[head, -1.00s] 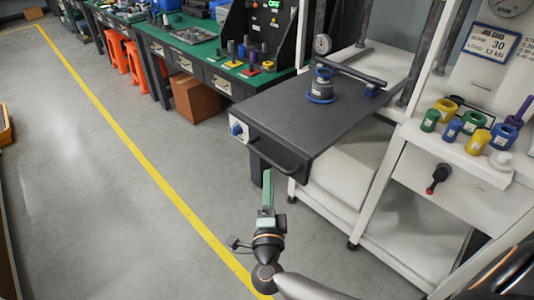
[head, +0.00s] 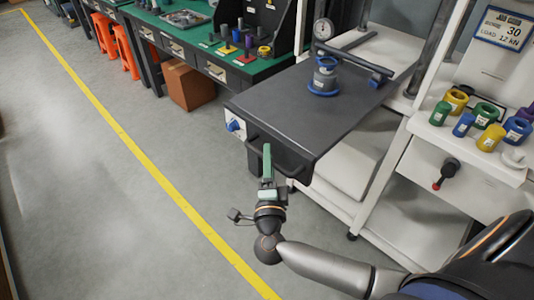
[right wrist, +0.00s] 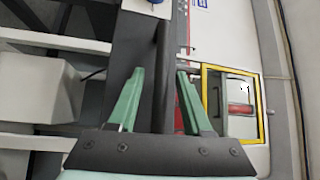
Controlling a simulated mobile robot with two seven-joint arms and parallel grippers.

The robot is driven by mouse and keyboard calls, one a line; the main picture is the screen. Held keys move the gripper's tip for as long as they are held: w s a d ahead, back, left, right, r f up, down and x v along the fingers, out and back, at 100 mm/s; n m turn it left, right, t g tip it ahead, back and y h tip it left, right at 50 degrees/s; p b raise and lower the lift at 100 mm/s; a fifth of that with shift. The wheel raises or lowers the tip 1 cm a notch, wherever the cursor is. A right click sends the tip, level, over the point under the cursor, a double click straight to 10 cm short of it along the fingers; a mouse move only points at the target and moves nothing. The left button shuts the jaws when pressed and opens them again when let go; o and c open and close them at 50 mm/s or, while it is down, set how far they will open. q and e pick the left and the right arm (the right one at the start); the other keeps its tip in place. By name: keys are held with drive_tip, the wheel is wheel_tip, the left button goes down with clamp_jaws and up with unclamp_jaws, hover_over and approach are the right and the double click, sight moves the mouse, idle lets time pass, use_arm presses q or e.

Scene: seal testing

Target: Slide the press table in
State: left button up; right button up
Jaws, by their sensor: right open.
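The press table (head: 290,108) is a dark grey slab that stands out from the white press frame, with a black bar handle (head: 288,168) along its front edge. My left gripper is not in view.
A white shelf with several coloured rings (head: 463,122) and a red-tipped lever (head: 446,174) is at the right. A green workbench (head: 190,38) and a cardboard box (head: 190,85) stand behind left. The floor left of the yellow line (head: 150,158) is clear.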

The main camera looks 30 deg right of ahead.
drive_tip(key=shift+w+d, duration=0.1)
drive_tip(key=shift+c, duration=0.2)
clamp_jaws()
idle(1.3)
